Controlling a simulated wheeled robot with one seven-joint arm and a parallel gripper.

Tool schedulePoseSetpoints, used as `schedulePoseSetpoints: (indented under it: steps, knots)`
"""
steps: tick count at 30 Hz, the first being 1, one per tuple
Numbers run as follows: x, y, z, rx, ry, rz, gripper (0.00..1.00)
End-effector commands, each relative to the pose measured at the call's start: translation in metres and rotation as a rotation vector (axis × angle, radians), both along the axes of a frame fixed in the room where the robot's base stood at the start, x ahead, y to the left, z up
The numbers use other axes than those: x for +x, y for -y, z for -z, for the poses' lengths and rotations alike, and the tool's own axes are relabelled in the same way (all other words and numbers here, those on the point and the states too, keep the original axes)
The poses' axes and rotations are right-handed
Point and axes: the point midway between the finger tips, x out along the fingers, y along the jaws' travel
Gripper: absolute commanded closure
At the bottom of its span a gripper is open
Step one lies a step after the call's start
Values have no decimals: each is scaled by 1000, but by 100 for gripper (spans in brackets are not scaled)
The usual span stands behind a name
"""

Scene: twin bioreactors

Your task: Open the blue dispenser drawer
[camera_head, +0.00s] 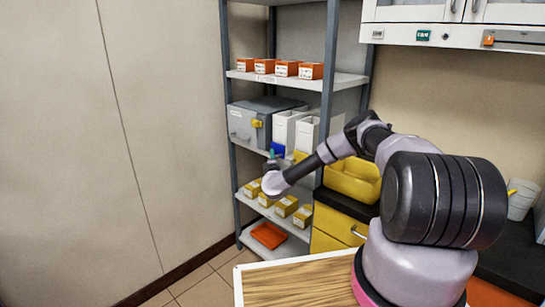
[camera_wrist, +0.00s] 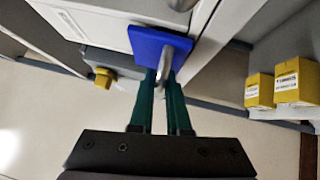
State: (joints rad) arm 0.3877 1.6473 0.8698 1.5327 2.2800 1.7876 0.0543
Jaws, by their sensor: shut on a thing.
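The blue dispenser drawer (camera_head: 278,149) is at the base of a white dispenser (camera_head: 288,128) on the middle shelf. In the wrist view the blue drawer front (camera_wrist: 150,42) is at top centre, with a small grey handle (camera_wrist: 163,75) standing out from it. My gripper (camera_wrist: 165,80) has its green fingers close together on both sides of this handle, shut on it. In the head view my gripper (camera_head: 272,154) is just left of the blue front. The fingers partly overlap the handle, and how far the drawer is out cannot be told.
A grey box (camera_head: 245,122) with a yellow latch stands left of the dispensers. A second white dispenser (camera_head: 307,134) stands to the right. Several yellow boxes (camera_head: 286,206) sit on the shelf below, also seen in the wrist view (camera_wrist: 298,82). A grey shelf post (camera_head: 328,90) stands nearby.

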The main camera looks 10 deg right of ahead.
Motion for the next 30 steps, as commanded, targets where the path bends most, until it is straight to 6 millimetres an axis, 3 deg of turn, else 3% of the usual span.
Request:
schedulePoseSetpoints:
  steps: [9,21,30]
  knots:
    - [-3,-5,0,1,0,-2,100]
    - [-59,-83,0,1,0,-7,100]
    - [-71,-98,0,0,-1,-4,100]
